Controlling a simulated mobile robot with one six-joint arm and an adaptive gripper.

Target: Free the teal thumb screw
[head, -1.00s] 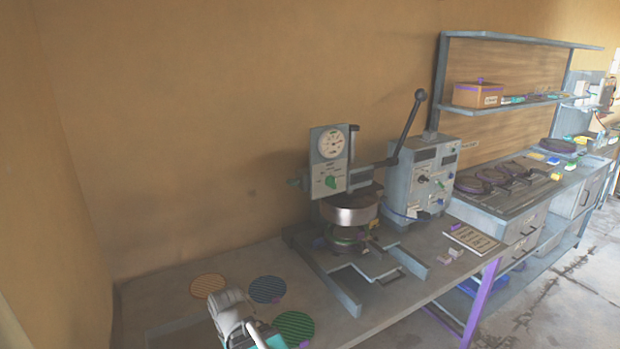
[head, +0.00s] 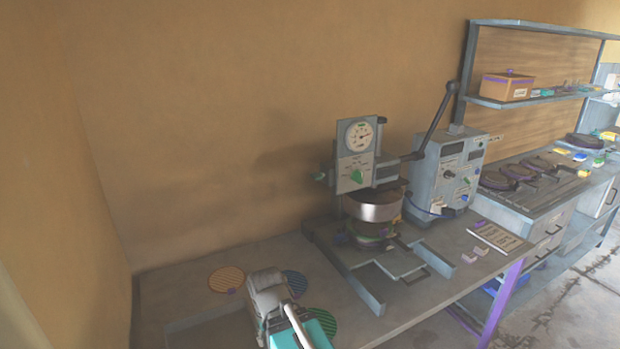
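A small teal screw knob (head: 320,176) sticks out at the left side of the press head, beside the gauge panel (head: 356,155). I take it for the teal thumb screw; it is small and its thread is hidden. A greener knob (head: 357,176) sits on the panel's front. Below the head is a round metal pan (head: 372,208) over the press base. My arm's grey end with my gripper (head: 266,280) is low in the view, left of and in front of the press, well apart from the screw. Its fingers cannot be made out.
Striped orange (head: 226,280), blue (head: 296,285) and green (head: 322,322) discs lie on the bench around my arm. The press lever (head: 434,125) rises to the right, beside a grey control box (head: 447,170). A wall stands close behind.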

